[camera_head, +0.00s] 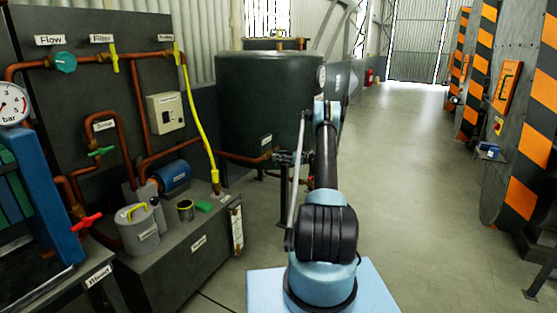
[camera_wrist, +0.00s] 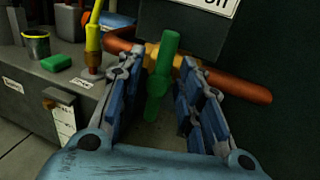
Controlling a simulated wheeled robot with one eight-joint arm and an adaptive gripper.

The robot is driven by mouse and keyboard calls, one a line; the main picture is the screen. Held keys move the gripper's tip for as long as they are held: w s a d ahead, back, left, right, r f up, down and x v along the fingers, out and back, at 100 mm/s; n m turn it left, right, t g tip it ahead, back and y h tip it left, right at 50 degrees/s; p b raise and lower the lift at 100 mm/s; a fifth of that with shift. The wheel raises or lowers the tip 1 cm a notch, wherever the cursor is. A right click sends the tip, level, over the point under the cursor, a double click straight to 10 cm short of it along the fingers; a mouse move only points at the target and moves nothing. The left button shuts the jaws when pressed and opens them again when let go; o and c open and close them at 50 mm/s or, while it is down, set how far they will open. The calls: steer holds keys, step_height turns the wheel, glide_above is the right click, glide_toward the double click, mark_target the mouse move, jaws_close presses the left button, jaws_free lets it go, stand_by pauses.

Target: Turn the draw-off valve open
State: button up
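The draw-off valve has a green lever handle (camera_wrist: 160,78), seen in the wrist view in front of a copper pipe (camera_wrist: 250,92) with a brass body. The lever stands roughly upright in the picture, across the pipe. A partly cut-off white label (camera_wrist: 212,4) is above it. My gripper (camera_wrist: 163,66) is open, with one finger on each side of the lever; gaps show, so the fingers do not look closed on it. In the head view my gripper (camera_head: 290,158) is by the lower part of the dark tank (camera_head: 258,95), and the lever is not clearly visible there.
A grey bench (camera_head: 185,255) with pipes, a yellow hose (camera_head: 200,125), a lidded pot (camera_head: 138,230) and a small can (camera_head: 185,210) stands left. The yellow hose end (camera_wrist: 94,45) is close to my left finger. Floor (camera_head: 410,170) to the right is clear.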

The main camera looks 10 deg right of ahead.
jaws_close()
stand_by(0.3)
